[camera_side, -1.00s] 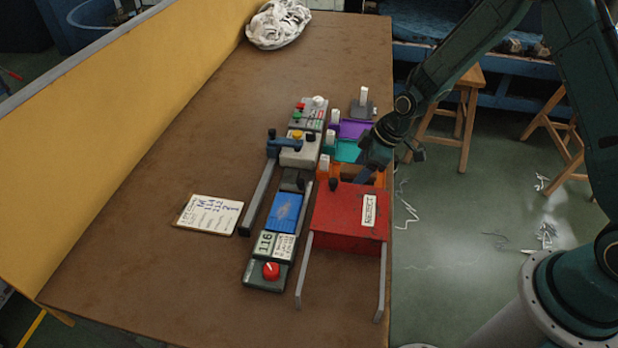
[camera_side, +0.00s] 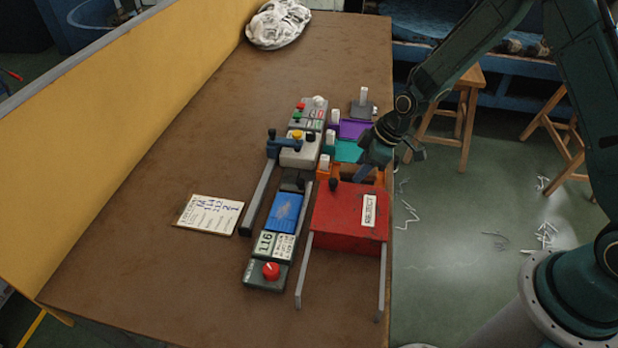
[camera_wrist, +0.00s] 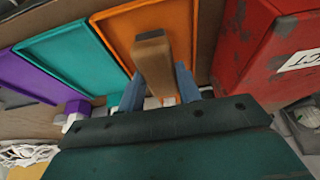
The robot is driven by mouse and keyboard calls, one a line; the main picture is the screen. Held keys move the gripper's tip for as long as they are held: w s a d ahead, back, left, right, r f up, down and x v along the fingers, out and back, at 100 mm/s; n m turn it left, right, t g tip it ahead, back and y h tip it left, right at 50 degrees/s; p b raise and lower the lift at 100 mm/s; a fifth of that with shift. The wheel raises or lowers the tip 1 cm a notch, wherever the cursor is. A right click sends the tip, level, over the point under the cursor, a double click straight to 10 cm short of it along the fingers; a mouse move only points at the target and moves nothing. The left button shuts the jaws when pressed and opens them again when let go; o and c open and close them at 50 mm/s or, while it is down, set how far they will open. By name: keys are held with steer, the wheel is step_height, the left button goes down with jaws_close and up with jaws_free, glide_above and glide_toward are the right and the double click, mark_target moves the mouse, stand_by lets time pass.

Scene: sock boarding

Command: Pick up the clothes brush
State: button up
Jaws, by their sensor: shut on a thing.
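The clothes brush (camera_wrist: 153,62) is a brown wooden bar seen in the wrist view, with a pale part low down between the fingers. My gripper (camera_wrist: 158,88) is shut on it, one blue finger on each side. The brush lies across the view of the orange tray (camera_wrist: 118,17); I cannot tell how far it is above the tray floor. In the side view my gripper (camera_side: 361,175) is over the orange tray (camera_side: 323,172), and a small brown part of the brush shows beside the fingers.
A red reject box (camera_side: 345,215) stands close in front of the orange tray. Teal (camera_side: 347,151) and purple (camera_side: 354,129) trays lie behind it. A control panel (camera_side: 271,272) and a written card (camera_side: 210,214) are to the left.

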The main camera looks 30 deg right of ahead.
step_height(320, 180, up, 20)
steer(key=shift+r, duration=0.15)
stand_by(0.6)
stand_by(0.3)
steer(key=shift+o, duration=1.2)
steer(key=shift+c, duration=0.6)
steer(key=a+f+n+g, duration=0.3)
steer(key=a+f+n, duration=0.1)
steer(key=a+n, duration=0.5)
steer(key=s+a+f+n+g, duration=0.1)
steer(key=a+f+n+g, duration=0.2)
steer(key=a+n, duration=0.6)
steer(key=shift+a+f, duration=0.45)
steer(key=shift+f, duration=0.7)
steer(key=shift+s, duration=0.1)
